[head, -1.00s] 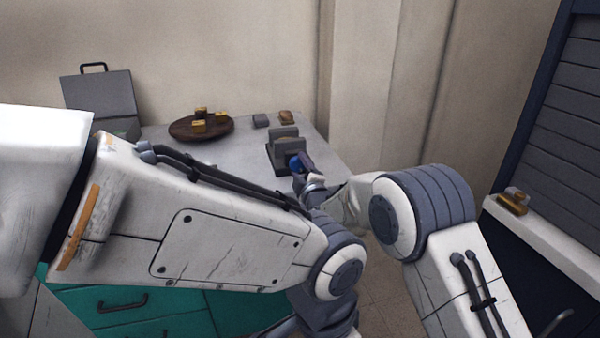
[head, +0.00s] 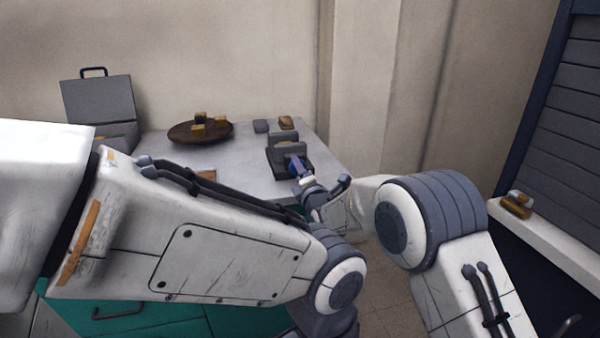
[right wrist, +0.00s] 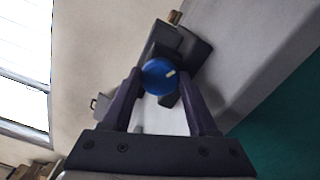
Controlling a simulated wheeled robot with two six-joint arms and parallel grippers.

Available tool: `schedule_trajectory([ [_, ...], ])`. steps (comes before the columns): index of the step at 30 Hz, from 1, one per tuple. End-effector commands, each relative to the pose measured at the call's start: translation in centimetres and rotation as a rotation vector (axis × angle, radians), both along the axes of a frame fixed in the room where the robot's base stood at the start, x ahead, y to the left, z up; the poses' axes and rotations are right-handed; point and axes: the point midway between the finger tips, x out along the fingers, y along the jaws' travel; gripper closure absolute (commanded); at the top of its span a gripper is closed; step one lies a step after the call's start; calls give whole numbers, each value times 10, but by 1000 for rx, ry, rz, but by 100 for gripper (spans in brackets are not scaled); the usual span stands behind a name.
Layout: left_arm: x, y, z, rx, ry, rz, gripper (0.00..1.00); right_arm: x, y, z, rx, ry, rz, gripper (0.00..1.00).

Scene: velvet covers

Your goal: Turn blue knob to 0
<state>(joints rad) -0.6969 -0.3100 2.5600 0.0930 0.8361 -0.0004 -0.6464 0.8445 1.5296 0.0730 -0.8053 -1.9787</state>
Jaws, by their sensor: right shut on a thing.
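The blue knob (right wrist: 159,77) is round with a white mark pointing to the right in the right wrist view. It sits on the side of a dark grey toaster-like appliance (right wrist: 190,50). In the head view the appliance (head: 276,158) stands near the table's right edge, and the knob is mostly hidden by my gripper. My right gripper (right wrist: 160,79) has a finger on each side of the knob and is shut on it. The right gripper also shows at the appliance in the head view (head: 300,171). My left arm crosses the head view, but its gripper is out of sight.
A round brown tray (head: 178,135) with several yellowish blocks lies on the grey table (head: 240,170). A grey open case (head: 98,100) stands at the back left. Two small items lie behind the appliance. Teal drawers (head: 150,318) are below, and a white ledge (head: 560,245) is at right.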

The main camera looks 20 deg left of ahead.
Motion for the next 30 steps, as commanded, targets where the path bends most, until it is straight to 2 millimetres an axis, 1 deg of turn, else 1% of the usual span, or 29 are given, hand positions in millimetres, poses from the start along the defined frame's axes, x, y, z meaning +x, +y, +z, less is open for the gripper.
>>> schedule_trajectory([
  [17,0,0,-1,0,0,0,50,-1,1,-1,-29,-16,2,96],
  [18,0,0,-1,0,0,0,50,-1,1,-1,-29,-16,2,29],
  [19,0,0,-1,0,0,0,50,-1,1,-1,-29,-16,2,18],
  [20,0,0,-1,0,0,0,50,-1,1,-1,-29,-16,2,11],
  [30,0,0,-1,0,0,0,50,-1,0,0,-27,-17,1,11],
])
